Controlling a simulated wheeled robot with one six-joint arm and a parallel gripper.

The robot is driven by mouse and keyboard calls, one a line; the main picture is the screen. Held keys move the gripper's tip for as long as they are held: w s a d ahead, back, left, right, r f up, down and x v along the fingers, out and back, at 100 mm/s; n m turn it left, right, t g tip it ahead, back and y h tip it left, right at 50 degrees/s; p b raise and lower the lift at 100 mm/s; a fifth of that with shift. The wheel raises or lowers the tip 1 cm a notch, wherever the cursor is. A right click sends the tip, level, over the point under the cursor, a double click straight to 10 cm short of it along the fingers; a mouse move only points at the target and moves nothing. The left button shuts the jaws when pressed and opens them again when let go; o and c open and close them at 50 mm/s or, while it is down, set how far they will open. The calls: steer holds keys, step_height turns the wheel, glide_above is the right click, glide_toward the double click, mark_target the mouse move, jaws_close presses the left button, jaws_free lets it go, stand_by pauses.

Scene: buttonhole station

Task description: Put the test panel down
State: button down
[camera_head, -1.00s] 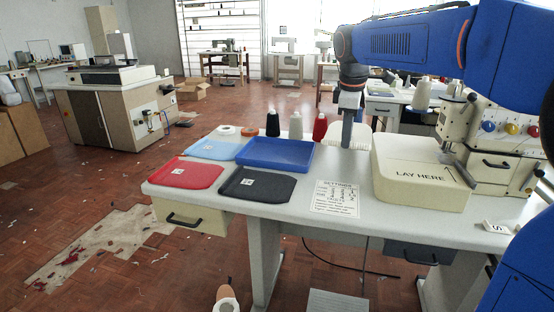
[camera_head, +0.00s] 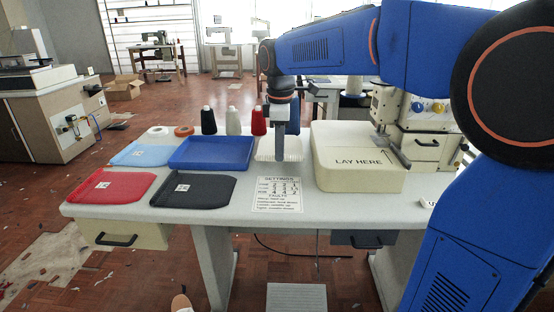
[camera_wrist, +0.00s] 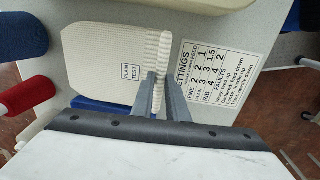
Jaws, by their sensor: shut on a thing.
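The test panel (camera_wrist: 100,65) is a pale, ribbed piece with a small label reading "PLAIN TEST". My gripper (camera_wrist: 159,82) is shut on its ribbed edge in the wrist view. In the head view my gripper (camera_head: 281,150) points down over the table, with the panel (camera_head: 264,149) at its fingers, between the blue tray and the cream block. I cannot tell whether the panel touches the table. The cream block (camera_head: 358,178), marked "LAY HERE", stands just right of my gripper with its top bare.
A settings sheet (camera_head: 280,194) lies in front. Thread cones (camera_head: 233,121) stand behind. A sewing machine (camera_head: 425,125) is behind the block.

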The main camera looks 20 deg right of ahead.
steer(key=shift+f, duration=1.8)
steer(key=shift+f, duration=0.1)
steer(key=c, duration=1.7)
jaws_free()
steer(key=shift+c, duration=0.2)
step_height(320, 180, up, 12)
steer(key=s, duration=0.1)
steer(key=shift+s+a, duration=0.1)
